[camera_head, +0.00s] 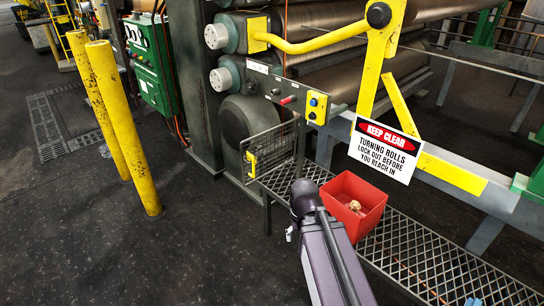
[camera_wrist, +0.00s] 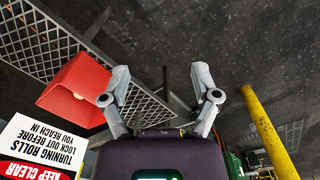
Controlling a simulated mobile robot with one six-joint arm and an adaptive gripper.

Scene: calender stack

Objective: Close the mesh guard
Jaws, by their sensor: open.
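The mesh guard (camera_head: 277,148) is a dark-framed wire panel with a yellow handle (camera_head: 252,164) on its left edge. It stands upright at the near-left end of the grating, beside the roll stand. I cannot tell from this angle how far it is swung. My gripper (camera_wrist: 162,86) shows in the wrist view with its two grey fingers spread wide and nothing held between them. In the head view my purple arm reaches up toward the guard and stops short of it; the fingers are mostly hidden there. The guard is not clear in the wrist view.
A red bin (camera_head: 352,207) with small tan pieces sits on the grating (camera_head: 425,255), right of my arm. Yellow posts (camera_head: 133,125) stand at left. The floor between posts and grating is clear.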

